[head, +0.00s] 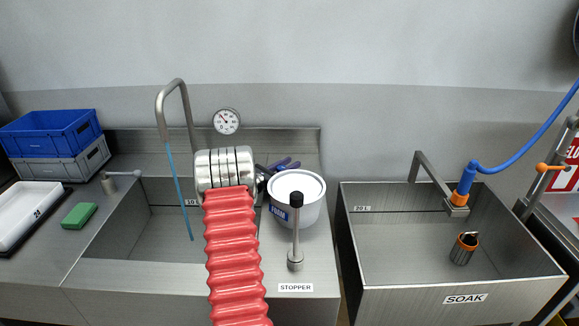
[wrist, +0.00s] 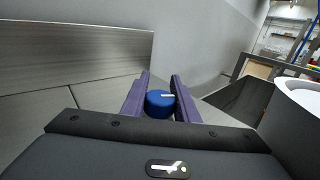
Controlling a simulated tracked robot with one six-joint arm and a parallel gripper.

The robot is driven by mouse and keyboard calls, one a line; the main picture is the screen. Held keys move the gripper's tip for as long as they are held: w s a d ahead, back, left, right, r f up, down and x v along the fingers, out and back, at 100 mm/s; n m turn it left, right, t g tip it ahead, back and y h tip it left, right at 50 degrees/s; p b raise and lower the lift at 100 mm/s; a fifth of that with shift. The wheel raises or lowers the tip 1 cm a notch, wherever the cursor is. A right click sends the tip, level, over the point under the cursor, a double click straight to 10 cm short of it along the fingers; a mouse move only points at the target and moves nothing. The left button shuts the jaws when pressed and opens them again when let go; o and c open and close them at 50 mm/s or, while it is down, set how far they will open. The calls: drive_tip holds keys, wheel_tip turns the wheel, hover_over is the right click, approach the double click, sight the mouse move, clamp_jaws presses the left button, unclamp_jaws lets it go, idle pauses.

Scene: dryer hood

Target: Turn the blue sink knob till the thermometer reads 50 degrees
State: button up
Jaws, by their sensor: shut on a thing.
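The blue sink knob (wrist: 159,102) shows in the wrist view as a short round cap with a white mark on top. My gripper (wrist: 160,88) has its two purple fingers on either side of the knob, shut on it. In the head view my gripper (head: 284,165) is at the back ledge of the left sink, and my arm hides most of the knob there. The thermometer (head: 227,121) is a round white dial on the wall above the sink. Its needle is too small to read surely. Blue water (head: 178,190) runs from the curved tap (head: 172,88) into the left sink (head: 128,245).
A white bucket (head: 298,185) stands close to the right of my gripper. A black-topped stopper lever (head: 296,230) rises in front of it. The soak sink (head: 450,255) is farther right. Crates (head: 50,133), a green sponge (head: 79,215) and a white tray (head: 28,210) lie left.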

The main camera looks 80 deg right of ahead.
idle(0.4)
drive_tip(key=o, duration=1.1)
drive_tip(key=shift+c, duration=0.2)
drive_tip(key=shift+w, duration=0.1)
drive_tip(key=v, duration=1.3)
drive_tip(key=shift+a, duration=0.35)
